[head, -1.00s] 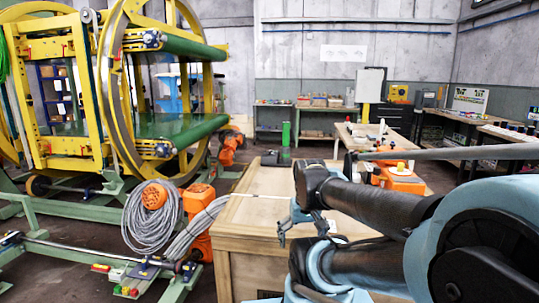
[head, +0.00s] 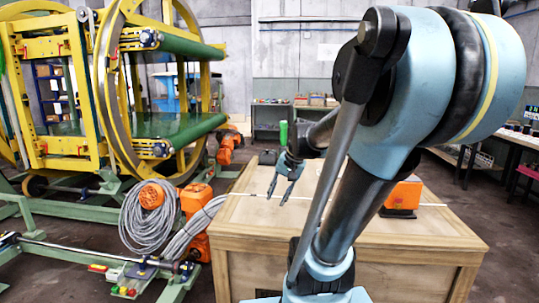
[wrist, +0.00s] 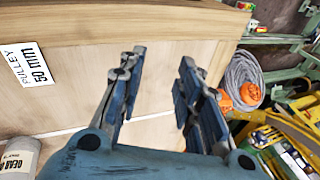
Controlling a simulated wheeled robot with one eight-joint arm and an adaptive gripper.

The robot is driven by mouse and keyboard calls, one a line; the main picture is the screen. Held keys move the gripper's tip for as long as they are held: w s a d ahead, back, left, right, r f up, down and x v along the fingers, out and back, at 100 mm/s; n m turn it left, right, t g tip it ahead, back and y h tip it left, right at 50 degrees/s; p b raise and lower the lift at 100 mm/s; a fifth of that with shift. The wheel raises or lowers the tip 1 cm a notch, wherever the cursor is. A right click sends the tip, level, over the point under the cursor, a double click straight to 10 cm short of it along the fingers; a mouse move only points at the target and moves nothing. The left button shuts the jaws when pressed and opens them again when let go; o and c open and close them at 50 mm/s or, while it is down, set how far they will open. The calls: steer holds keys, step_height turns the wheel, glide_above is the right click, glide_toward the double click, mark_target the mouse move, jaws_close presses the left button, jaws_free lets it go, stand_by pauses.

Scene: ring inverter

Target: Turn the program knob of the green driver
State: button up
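In the head view an upright green object (head: 283,133) stands behind my gripper, beyond the wooden crate; I cannot tell whether it is the green driver. It is too small to make out a program knob. My gripper (head: 280,198) is above the crate top near its left side, fingers pointing down, spread apart with nothing between them. The wrist view shows the same open gripper (wrist: 162,57) over bare wood. No green driver or knob can be made out in the wrist view.
The wooden crate (head: 245,210) has an orange device (head: 403,196) at its right, partly hidden by my arm. A cable coil (head: 151,211) and yellow ring machine (head: 118,90) stand left. A "PULLEY 50 mm" label (wrist: 27,64) and grey can (wrist: 18,158) show in the wrist view.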

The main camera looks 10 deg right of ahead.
steer(key=w+d+r+m+t+y, duration=0.15)
steer(key=w+m, duration=0.25)
steer(key=w, duration=0.8)
steer(key=w+r+m+t+y, duration=0.1)
steer(key=w+r+m+y, duration=0.15)
steer(key=w, duration=0.95)
steer(key=w+r+m+t+y, duration=0.1)
steer(key=w+r+m+y, duration=0.2)
steer(key=w, duration=0.9)
steer(key=w+d+f+m+t+y, duration=0.1)
steer(key=w+d+f+m, duration=0.2)
steer(key=w, duration=0.5)
steer(key=w+d+f+m+t, duration=0.2)
steer(key=w+d+m, duration=0.25)
steer(key=w, duration=0.35)
steer(key=m+t+y, duration=0.2)
steer(key=m+t, duration=0.1)
steer(key=m, duration=0.2)
glide_toward(267, 152)
steer(key=x, duration=0.6)
steer(key=w+d+x, duration=0.1)
steer(key=x, duration=0.2)
steer(key=shift+w+r, duration=0.1)
steer(key=shift+r, duration=0.3)
steer(key=c, duration=0.7)
